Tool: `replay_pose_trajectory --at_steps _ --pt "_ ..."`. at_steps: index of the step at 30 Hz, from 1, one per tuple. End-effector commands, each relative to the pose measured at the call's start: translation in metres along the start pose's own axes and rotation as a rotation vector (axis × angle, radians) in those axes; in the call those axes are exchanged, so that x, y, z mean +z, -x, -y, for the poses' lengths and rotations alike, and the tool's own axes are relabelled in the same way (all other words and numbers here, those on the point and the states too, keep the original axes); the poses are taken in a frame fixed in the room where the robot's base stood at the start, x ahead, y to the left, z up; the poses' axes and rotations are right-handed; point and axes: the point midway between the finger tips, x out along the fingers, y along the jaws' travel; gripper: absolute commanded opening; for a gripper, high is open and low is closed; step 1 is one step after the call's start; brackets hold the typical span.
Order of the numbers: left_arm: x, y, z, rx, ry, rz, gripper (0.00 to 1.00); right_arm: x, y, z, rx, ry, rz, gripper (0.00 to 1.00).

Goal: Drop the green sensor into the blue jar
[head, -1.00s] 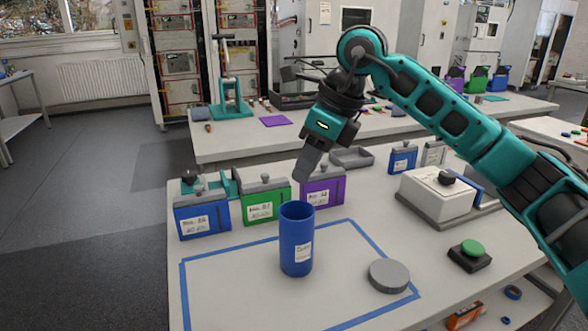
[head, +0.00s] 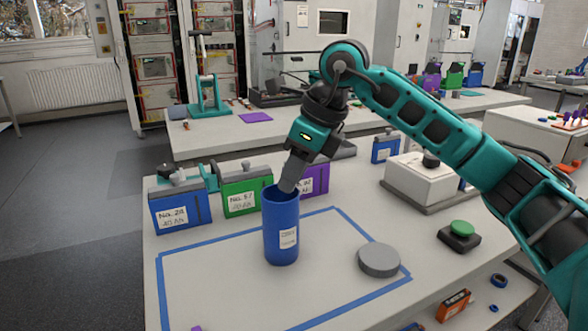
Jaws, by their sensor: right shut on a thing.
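The blue jar (head: 281,235) stands upright and open inside the blue tape outline on the table, with a white label on its side. My right gripper (head: 289,187) points down at the jar's mouth, its fingertips at or just inside the rim. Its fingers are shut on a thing. The green sensor cannot be made out; what is between the fingertips is hidden by the fingers and the jar's rim. My left gripper is not in view.
A grey round lid (head: 379,260) lies right of the jar. Blue (head: 180,208), green (head: 246,194) and purple (head: 316,180) battery boxes stand behind it. A green button (head: 461,229) and a white device (head: 424,180) are at right. The tape outline (head: 160,285) encloses mostly bare table.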

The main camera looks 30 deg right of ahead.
Motion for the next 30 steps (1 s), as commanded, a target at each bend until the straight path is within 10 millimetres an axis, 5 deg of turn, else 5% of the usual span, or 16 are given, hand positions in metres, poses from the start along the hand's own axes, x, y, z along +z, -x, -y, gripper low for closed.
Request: replay_pose_trajectory --at_steps 4,5,14,23,30 --pt "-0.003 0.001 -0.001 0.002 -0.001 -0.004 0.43 0.0 0.001 0.0 0.0 0.0 0.0 0.0" --pt "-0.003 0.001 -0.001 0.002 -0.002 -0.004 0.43 0.0 0.001 0.0 0.0 0.0 0.0 0.27" --pt "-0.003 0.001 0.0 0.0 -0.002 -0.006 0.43 0.0 0.001 0.0 0.0 0.0 0.0 0.56" --pt "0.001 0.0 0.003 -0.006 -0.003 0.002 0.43 0.001 0.004 0.0 0.0 0.0 0.001 0.56" --pt "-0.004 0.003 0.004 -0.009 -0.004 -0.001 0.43 0.002 0.043 0.001 -0.003 0.0 0.004 0.56"
